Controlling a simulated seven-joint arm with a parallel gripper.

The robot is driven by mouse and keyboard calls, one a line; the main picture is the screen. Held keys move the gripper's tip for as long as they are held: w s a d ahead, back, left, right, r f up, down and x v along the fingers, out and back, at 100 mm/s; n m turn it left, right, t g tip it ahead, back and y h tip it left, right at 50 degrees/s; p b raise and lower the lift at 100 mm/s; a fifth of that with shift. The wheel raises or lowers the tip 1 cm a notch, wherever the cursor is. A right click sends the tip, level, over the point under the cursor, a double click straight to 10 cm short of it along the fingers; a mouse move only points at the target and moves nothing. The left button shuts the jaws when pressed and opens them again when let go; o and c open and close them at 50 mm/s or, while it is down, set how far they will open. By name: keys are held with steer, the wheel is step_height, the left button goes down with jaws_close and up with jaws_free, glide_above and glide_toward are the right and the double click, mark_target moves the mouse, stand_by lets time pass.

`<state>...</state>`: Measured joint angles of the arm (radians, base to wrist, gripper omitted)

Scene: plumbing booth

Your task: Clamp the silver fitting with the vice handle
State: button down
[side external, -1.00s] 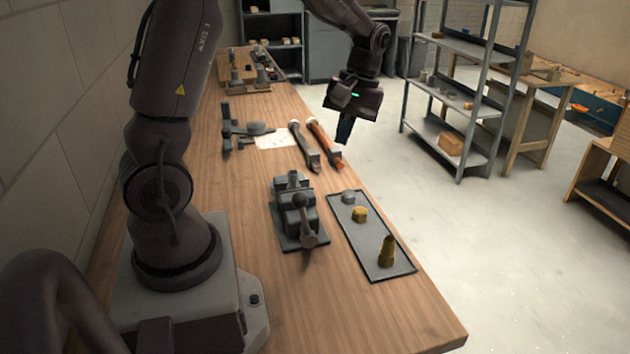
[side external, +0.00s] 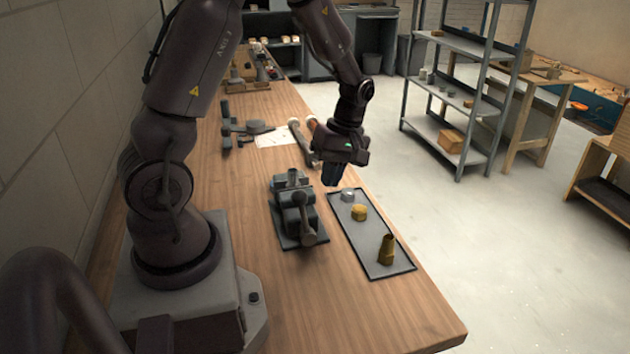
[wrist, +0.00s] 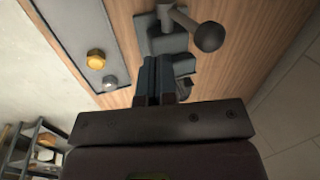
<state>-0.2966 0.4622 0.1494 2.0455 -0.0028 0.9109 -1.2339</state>
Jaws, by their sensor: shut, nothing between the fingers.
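The silver fitting (side external: 347,195) stands at the far end of the grey tray (side external: 357,244); it also shows in the wrist view (wrist: 110,83). The vice (side external: 292,204) is on the bench to the left of the tray. Its handle (side external: 308,232), with a round knob, is on the near side; the knob shows in the wrist view (wrist: 208,37). My gripper (side external: 331,180) is shut and empty, above the bench near the far end of the tray, to the right of the vice. It points down and touches neither the fitting nor the vice in what I see.
A brass nut (side external: 359,213) and a taller brass fitting (side external: 387,250) stand on the same tray. Wrenches (side external: 302,143) and a white sheet (side external: 272,139) lie farther back. The bench (side external: 350,310) is clear in front of the vice and tray.

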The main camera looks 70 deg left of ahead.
steer(key=shift+s+d+f, duration=0.15)
steer(key=shift+s, duration=0.7)
steer(key=shift+s+d+f, duration=0.15)
steer(key=shift+s, duration=0.7)
steer(key=shift+s+f, duration=0.1)
steer(key=shift+s, duration=0.65)
steer(key=shift+d, duration=0.1)
